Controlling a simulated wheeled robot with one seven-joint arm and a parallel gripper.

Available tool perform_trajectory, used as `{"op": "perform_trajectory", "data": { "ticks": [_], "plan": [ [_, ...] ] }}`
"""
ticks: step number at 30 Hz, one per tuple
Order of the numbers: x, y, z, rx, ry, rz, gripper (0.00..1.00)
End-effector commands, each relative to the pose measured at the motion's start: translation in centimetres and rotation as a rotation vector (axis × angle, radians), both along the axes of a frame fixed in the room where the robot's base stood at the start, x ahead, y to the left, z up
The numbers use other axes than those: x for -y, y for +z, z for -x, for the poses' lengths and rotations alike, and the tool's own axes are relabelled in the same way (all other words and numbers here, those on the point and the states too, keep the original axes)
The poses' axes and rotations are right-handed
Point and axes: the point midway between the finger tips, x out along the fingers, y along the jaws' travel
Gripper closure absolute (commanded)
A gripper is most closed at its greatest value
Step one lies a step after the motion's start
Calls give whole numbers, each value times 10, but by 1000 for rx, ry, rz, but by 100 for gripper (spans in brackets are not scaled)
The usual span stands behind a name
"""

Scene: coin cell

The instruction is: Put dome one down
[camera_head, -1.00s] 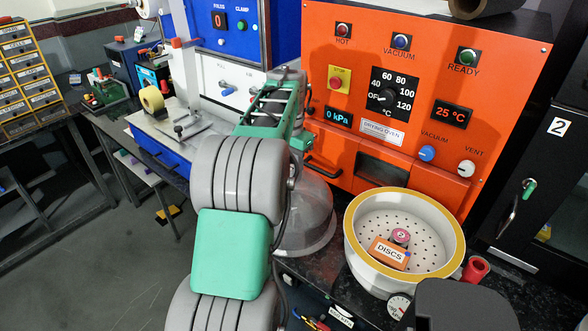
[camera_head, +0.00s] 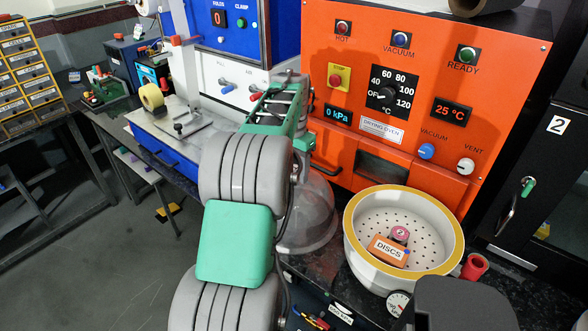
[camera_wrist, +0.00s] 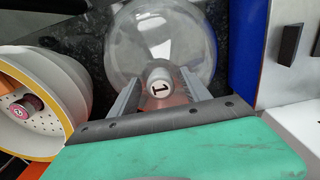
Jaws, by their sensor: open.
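Dome one (camera_head: 312,222) is a clear dome standing on the black bench in front of the orange oven, left of the white bowl, partly behind my arm. In the wrist view the dome (camera_wrist: 150,35) lies under my gripper, and its white knob marked 1 (camera_wrist: 160,88) shows between my fingers. My gripper (camera_wrist: 160,84) is open, with one finger on each side of the knob. In the head view the fingers are hidden behind my arm.
The white bowl with a yellow rim (camera_head: 352,238) stands close on the right, holding an orange DISCS block (camera_head: 388,250) and a pink piece marked 2 (camera_head: 400,233). The orange drying oven (camera_head: 335,45) rises behind. A blue machine (camera_head: 165,140) stands at left.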

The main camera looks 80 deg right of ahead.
Motion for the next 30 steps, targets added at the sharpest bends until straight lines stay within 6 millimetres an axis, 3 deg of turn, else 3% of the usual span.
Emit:
{"op": "perform_trajectory", "data": {
  "ticks": [5, 18, 24, 26, 29, 30],
  "plan": [
    [1, 13, 0, 0, 0, 4, 45],
    [1, 113, 0, 0, 0, 1, 45],
    [-1, 124, -4, 0, 8, 0, 45],
    [-7, 125, -20, 0, 49, 8, 45],
    [-38, 128, -82, 5, 220, 32, 45],
    [-61, 127, -116, 8, 323, 46, 45]
  ]
}}
